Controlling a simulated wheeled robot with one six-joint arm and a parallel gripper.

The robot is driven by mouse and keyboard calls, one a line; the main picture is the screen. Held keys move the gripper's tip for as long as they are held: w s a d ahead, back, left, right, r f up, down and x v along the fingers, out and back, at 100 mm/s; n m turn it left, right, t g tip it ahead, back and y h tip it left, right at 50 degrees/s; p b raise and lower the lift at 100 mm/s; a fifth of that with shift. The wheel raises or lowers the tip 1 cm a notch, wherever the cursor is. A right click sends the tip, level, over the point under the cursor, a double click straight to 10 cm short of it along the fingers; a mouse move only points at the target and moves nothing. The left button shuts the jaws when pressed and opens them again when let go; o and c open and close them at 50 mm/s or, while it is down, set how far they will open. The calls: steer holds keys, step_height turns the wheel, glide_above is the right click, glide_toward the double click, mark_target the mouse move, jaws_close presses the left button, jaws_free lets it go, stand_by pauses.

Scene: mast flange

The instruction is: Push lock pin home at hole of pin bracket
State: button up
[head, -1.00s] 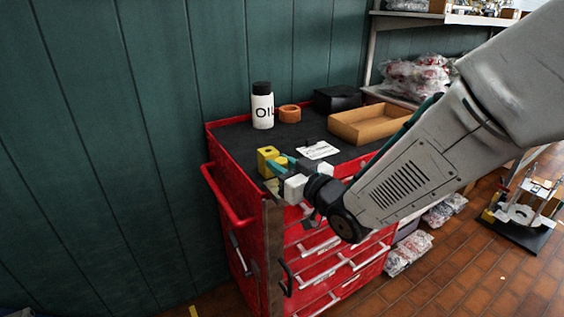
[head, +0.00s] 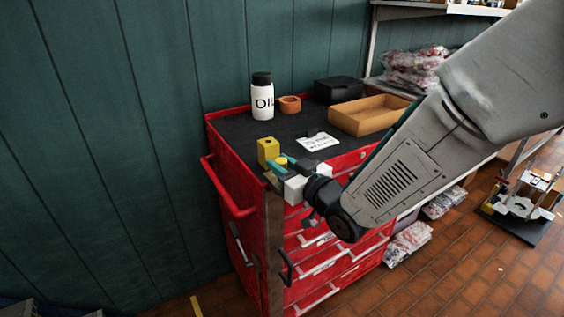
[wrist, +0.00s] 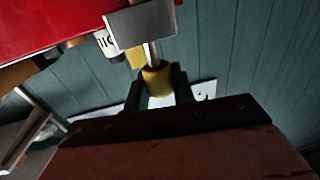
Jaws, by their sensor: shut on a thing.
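The lock pin has a yellow knob (wrist: 156,78) and a silver shaft (wrist: 150,53). My gripper (wrist: 158,88) is shut on the knob, with one dark finger on each side. In the wrist view the shaft runs from the knob to the grey block of the pin bracket (wrist: 145,24). The shaft's end and the hole are hidden, so I cannot tell how deep the pin sits. In the head view my gripper (head: 279,166) is at the near left corner of the red cart, just in front of a yellow block (head: 268,150).
The red cart (head: 232,170) has a dark top with an oil bottle (head: 262,97), an orange ring (head: 290,104), a white card (head: 317,142), a tan tray (head: 368,116) and a black box (head: 339,91). A green wall (head: 110,130) stands close on the left.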

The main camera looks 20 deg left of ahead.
steer(key=shift+f, duration=1.4)
steer(key=o, duration=1.1)
steer(key=v, duration=0.7)
steer(key=shift+s+d, duration=0.2)
steer(key=shift+d, duration=0.1)
steer(key=shift+f, duration=0.1)
